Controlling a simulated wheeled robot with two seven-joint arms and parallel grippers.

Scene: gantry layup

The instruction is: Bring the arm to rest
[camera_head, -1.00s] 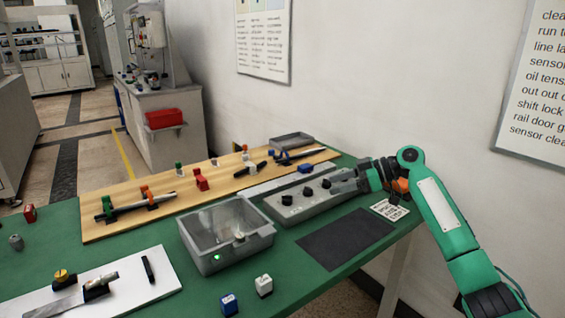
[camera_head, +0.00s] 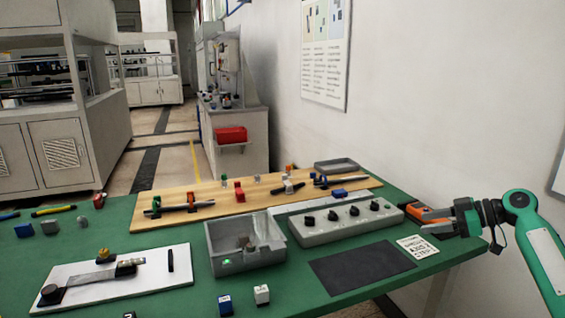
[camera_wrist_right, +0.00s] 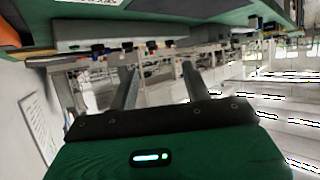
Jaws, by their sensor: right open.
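My right arm enters the head view from the right. Its gripper (camera_head: 432,229) is at the right end of the green table, close to the white printed card (camera_head: 417,247) and an orange-and-black object (camera_head: 428,213). In the right wrist view the two fingers of the gripper (camera_wrist_right: 158,84) stand apart with nothing between them. Whether the gripper touches the orange object cannot be told. My left gripper is not in view.
The green table (camera_head: 330,297) holds a grey control box with knobs (camera_head: 345,222), a dark mat (camera_head: 360,268), a grey bin (camera_head: 245,262), a wooden board (camera_head: 150,231) and a white board (camera_head: 130,295). A wall stands behind the table at right.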

